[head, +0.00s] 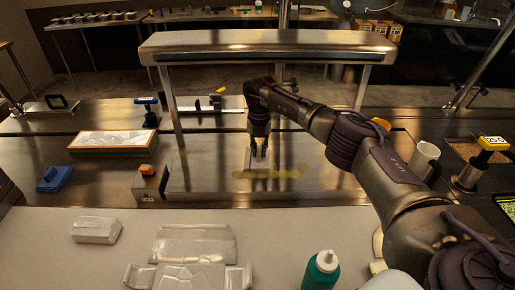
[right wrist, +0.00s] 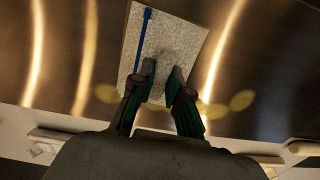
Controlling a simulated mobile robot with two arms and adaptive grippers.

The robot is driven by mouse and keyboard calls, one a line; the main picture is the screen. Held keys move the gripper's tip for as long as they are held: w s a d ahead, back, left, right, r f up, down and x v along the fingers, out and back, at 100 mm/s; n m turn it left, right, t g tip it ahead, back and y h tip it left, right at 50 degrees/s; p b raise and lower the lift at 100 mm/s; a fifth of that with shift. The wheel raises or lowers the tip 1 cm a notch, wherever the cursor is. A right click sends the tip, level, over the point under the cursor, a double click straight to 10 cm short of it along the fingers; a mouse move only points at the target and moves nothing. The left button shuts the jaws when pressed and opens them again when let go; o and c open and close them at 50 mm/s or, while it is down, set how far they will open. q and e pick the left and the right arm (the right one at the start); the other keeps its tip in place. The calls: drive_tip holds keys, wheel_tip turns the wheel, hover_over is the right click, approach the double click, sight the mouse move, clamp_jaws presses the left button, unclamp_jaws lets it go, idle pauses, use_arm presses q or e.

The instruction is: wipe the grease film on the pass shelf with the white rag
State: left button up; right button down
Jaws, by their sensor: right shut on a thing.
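The white rag (head: 258,164) lies flat on the steel surface (head: 205,170) under the raised shelf; it looks pale grey with a blue stripe in the right wrist view (right wrist: 178,32). The grease film (head: 292,171) shows as a row of yellowish blotches there. It also shows on both sides of the rag in the right wrist view (right wrist: 242,100), and the rag covers its middle. My right gripper (head: 259,152) points down, shut on the rag, with a gap between its fingertips (right wrist: 162,82). My left gripper is not in view.
The raised steel shelf (head: 265,42) and its posts stand over the surface. A green bottle (head: 321,270) and clear packs (head: 193,244) are on the front counter.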

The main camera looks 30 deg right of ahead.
drive_tip(key=d, duration=0.1)
drive_tip(key=s+d+p, duration=0.1)
drive_tip(key=s+d, duration=0.1)
drive_tip(key=d, duration=0.1)
drive_tip(key=shift+p, duration=0.4)
drive_tip(key=shift+s+d+f, duration=0.1)
drive_tip(key=shift+s+d, duration=0.1)
drive_tip(key=shift+s, duration=0.05)
drive_tip(key=shift+s+d+p, duration=0.35)
drive_tip(key=shift+s+d, duration=0.1)
drive_tip(key=shift+d, duration=0.4)
drive_tip(key=shift+s+d+p, duration=0.3)
drive_tip(key=shift+s+d, duration=0.15)
drive_tip(key=shift+d, duration=0.35)
drive_tip(key=shift+s+d, duration=0.25)
drive_tip(key=shift+d, duration=0.35)
drive_tip(key=shift+s+d, duration=0.3)
drive_tip(key=shift+d, duration=0.25)
drive_tip(key=shift+s+d+f+p, duration=0.15)
drive_tip(key=shift+s+d, duration=0.35)
drive_tip(key=shift+d, duration=0.3)
drive_tip(key=shift+s+d+r+p, duration=0.15)
drive_tip(key=shift+s+d, duration=0.35)
drive_tip(key=shift+d, duration=0.25)
